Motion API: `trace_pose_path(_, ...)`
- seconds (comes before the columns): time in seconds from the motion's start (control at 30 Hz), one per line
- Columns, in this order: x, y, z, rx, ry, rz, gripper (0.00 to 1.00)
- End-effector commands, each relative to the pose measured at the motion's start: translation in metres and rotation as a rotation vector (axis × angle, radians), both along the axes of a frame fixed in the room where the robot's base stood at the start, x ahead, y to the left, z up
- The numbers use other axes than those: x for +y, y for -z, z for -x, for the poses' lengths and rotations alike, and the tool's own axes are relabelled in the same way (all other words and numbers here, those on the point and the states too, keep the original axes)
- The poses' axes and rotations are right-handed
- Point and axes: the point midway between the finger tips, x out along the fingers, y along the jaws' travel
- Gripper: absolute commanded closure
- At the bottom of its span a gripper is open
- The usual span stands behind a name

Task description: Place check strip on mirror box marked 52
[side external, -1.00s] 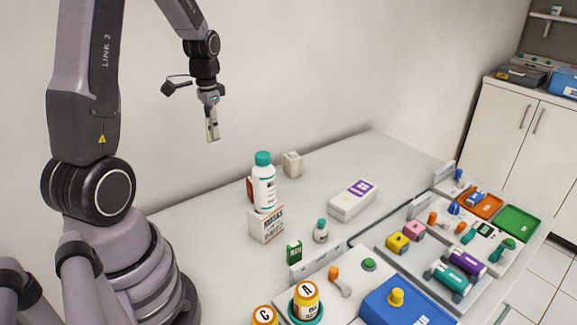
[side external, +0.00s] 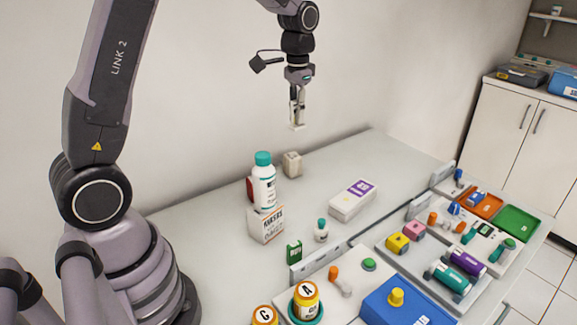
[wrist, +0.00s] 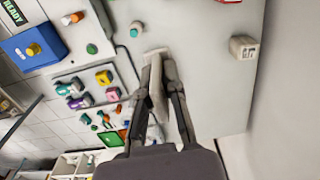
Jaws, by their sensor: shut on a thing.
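My gripper (side external: 297,104) is shut on the pale check strip (side external: 297,125), which hangs down below the fingertips, high above the table. In the wrist view, the strip (wrist: 155,84) shows between the gripper fingers (wrist: 158,62). The white mirror box with a purple label (side external: 347,202) lies on the table, lower and to the right of my gripper in the side view. Its number is too small to read. In the wrist view my gripper hides most of the area where it lies.
A small pale box (side external: 292,164) stands at the back. A white bottle with a teal cap (side external: 263,185) rises above a printed carton (side external: 267,226). A small dropper bottle (side external: 321,232) and a green box (side external: 294,251) stand in front. Trays with colored parts fill the right.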

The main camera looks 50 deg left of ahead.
Motion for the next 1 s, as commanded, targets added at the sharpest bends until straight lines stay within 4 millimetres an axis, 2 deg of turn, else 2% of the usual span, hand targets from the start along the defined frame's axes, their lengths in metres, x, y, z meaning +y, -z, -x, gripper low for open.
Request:
trace_pose_path(0.03, -0.011, 0.000, -0.005, 0.000, 0.008, 0.000, 1.00)
trace_pose_path(0.2, -0.043, 0.001, -0.017, 0.000, 0.012, 0.000, 1.00)
trace_pose_path(0.53, -0.038, 0.075, -0.015, 0.006, 0.006, 0.000, 1.00)
trace_pose_path(0.73, -0.038, 0.108, -0.017, 0.003, 0.007, 0.000, 1.00)
trace_pose_path(0.87, -0.037, 0.121, -0.034, 0.000, 0.007, 0.000, 1.00)
trace_pose_path(1.0, -0.036, 0.136, -0.069, 0.000, 0.007, 0.000, 1.00)
